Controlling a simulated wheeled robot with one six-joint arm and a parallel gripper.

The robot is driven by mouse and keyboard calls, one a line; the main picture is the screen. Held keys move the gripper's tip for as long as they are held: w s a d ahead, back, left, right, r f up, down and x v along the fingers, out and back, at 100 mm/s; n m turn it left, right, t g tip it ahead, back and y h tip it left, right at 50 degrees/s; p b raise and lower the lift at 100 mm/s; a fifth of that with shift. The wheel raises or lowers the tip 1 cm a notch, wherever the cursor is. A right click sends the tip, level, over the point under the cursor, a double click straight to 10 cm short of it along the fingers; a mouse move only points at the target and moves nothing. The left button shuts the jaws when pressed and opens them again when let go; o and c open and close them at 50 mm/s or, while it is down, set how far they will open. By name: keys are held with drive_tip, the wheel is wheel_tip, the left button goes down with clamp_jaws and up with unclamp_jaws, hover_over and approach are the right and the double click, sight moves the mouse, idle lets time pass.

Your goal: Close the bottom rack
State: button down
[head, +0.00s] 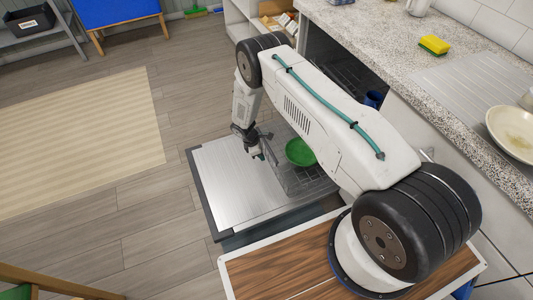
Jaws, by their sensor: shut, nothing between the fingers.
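The bottom rack (318,181) is a grey wire rack pulled out over the lowered dishwasher door (235,185). A green bowl (300,152) sits in it. My gripper (261,157) is shut and empty, pointing down by the rack's outer left edge. I cannot tell whether it touches the rack. My arm hides part of the rack and of the dishwasher opening (340,65).
A granite counter (400,45) runs above the dishwasher, with a yellow-green sponge (434,44) and a plate (512,133). A blue cup (373,98) shows at the opening. Wooden floor (130,215) to the left is clear, with a beige rug (75,140).

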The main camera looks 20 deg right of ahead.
drive_tip(key=w+a+n+t, duration=0.1)
drive_tip(key=w+n+t, duration=0.1)
drive_tip(key=w, duration=0.4)
drive_tip(key=d+f+n, duration=0.1)
drive_tip(key=d+f, duration=0.5)
drive_tip(key=f, duration=0.2)
drive_tip(key=shift+y, duration=0.3)
drive_tip(key=shift+d, duration=0.15)
